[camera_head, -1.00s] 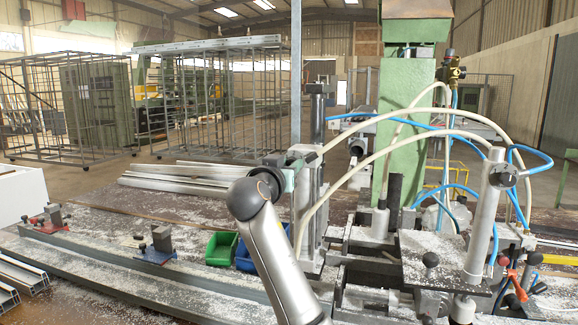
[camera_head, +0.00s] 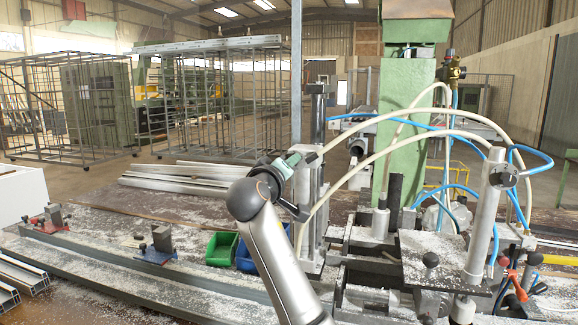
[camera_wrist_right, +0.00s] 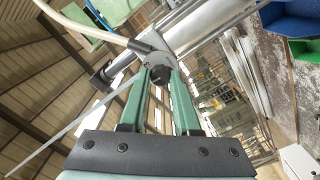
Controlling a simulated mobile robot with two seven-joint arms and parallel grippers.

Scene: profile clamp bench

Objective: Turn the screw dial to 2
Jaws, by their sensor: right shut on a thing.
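My right gripper (camera_head: 294,161) reaches up from the bottom middle to the left clamp post (camera_head: 306,190) in the head view. In the right wrist view its two green fingers (camera_wrist_right: 161,77) are shut on a small dark screw dial (camera_wrist_right: 159,73). In the head view the gripper hides the dial. My left gripper is not in view.
A second post (camera_head: 485,215) with a dark knob stands at the right, among blue and pale hoses. A green bin (camera_head: 221,249) and a blue bin (camera_head: 245,256) lie left of my arm. Metal profiles (camera_head: 180,180) lie behind on the bench.

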